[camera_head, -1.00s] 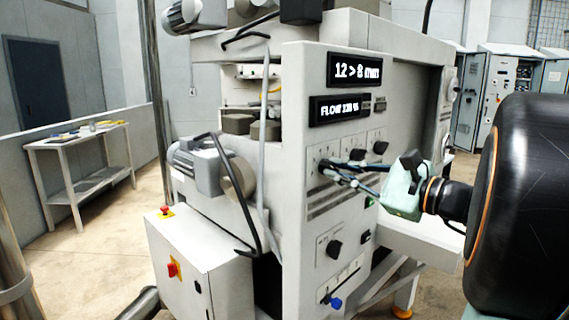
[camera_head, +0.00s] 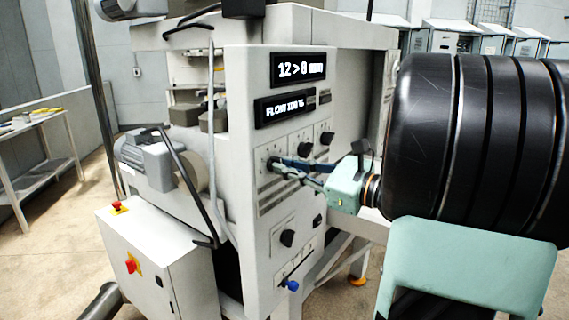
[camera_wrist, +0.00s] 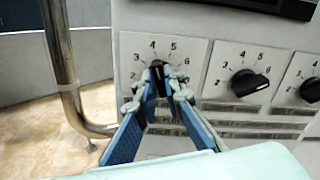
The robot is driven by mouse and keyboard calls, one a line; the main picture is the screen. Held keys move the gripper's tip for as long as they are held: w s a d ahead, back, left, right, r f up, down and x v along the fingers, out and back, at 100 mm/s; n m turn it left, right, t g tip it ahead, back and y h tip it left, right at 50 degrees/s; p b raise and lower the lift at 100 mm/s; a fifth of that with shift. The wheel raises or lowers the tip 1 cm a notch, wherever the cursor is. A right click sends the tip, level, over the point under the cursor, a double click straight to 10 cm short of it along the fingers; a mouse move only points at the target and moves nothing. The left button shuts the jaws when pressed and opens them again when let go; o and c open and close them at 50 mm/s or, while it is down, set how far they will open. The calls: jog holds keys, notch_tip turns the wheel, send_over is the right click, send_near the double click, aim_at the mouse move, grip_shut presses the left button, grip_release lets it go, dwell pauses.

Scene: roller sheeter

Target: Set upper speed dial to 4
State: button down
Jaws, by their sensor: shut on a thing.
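The machine front has a row of black numbered dials. My gripper (camera_wrist: 161,84) is shut on the leftmost dial (camera_wrist: 157,70); its blue fingers straddle the knob. In the wrist view, numbers from 2 to 6 show around this dial, and its knob points up, roughly toward the 4; the fingers hide part of it. In the head view, my gripper (camera_head: 277,166) reaches the panel from the right, and the held dial is mostly hidden. I cannot read which dial is the upper speed dial.
Two more dials, a middle one (camera_wrist: 250,83) and a right one (camera_wrist: 311,90), sit close right of my fingers. Displays (camera_head: 299,69) are above. A lower dial (camera_head: 287,238) and a blue-tipped lever (camera_head: 292,285) are below. A metal post (camera_wrist: 62,60) stands left.

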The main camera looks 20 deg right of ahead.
dwell(0.3)
jog(key=c, duration=2)
grip_release()
jog(key=shift+s, duration=0.1)
jog(key=v, duration=1.2)
